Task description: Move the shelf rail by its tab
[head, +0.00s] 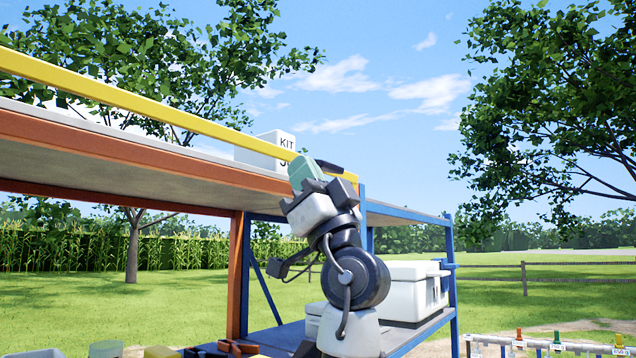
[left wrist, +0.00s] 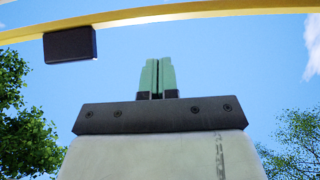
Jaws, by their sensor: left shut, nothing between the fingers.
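The yellow shelf rail (head: 150,105) runs along the front of the upper shelf, sloping down from the left to the blue post in the head view. It also crosses the top of the left wrist view (left wrist: 200,12). Its dark tab (head: 328,166) sticks out near the rail's right end; the tab hangs below the rail at upper left in the left wrist view (left wrist: 70,45). My left gripper (head: 304,168) has pale green fingers, shut and empty, just left of the tab in the head view. In the left wrist view the fingertips (left wrist: 158,62) point up, below the rail and right of the tab, apart from both.
A white box marked KIT (head: 262,148) stands on the upper shelf (head: 130,160) behind the rail. White cases (head: 405,290) sit on the lower shelf. A blue post (head: 362,210) stands close beside my left gripper. Open sky lies to the right of it.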

